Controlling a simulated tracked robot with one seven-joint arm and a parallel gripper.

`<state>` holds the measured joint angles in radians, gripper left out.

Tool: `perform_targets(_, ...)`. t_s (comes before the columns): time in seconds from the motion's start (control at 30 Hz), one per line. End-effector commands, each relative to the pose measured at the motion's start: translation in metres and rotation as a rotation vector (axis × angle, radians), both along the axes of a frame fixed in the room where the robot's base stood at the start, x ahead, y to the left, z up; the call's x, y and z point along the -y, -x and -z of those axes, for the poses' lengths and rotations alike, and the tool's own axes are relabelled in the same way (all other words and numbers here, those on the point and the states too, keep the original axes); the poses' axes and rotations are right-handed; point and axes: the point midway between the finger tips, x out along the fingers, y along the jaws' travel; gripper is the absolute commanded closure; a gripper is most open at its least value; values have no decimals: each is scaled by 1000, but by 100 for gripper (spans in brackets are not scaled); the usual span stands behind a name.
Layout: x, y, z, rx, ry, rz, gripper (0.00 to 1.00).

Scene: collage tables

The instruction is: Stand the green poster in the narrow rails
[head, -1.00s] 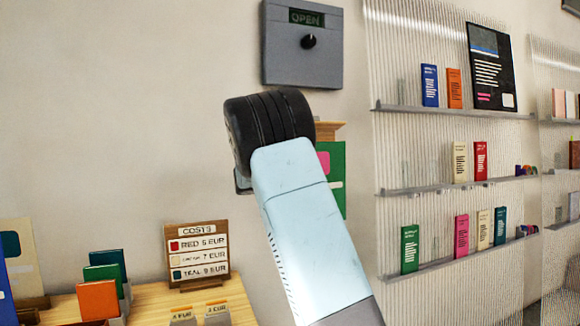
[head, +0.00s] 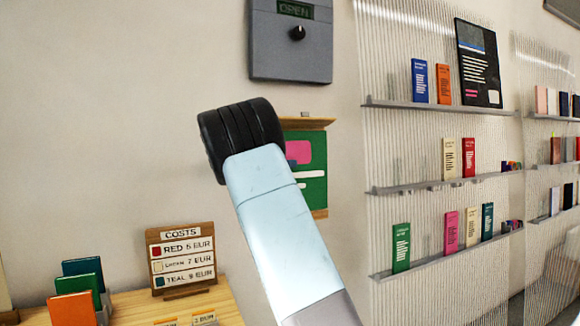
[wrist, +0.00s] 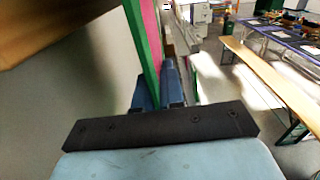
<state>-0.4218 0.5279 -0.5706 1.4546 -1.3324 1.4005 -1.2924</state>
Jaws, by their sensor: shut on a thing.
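The green poster (head: 315,193), with a pink patch and white strips, is upright in front of the wall in the head view, partly hidden by my arm. A wooden strip (head: 307,123) shows just above it and a wooden edge (head: 320,213) below it, seemingly the rails; whether the poster sits in them is not clear. In the wrist view my gripper (wrist: 158,85) has its blue fingers shut on the poster, seen nearly edge-on (wrist: 146,45). A blurred wooden piece (wrist: 60,25) is close at upper left. In the head view my arm hides the fingers.
A grey OPEN box (head: 290,60) is on the wall above. A costs sign (head: 181,258) stands on a wooden counter (head: 232,300) at lower left. Shelves (head: 440,190) with booklets are at right. The wrist view shows a bench (wrist: 262,75) and tables beyond.

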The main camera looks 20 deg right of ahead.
Motion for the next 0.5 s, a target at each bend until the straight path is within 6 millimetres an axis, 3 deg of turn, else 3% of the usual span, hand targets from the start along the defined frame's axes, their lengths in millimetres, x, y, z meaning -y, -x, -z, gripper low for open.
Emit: perform_targets(0.5,1,-34,2,0,1,0,100)
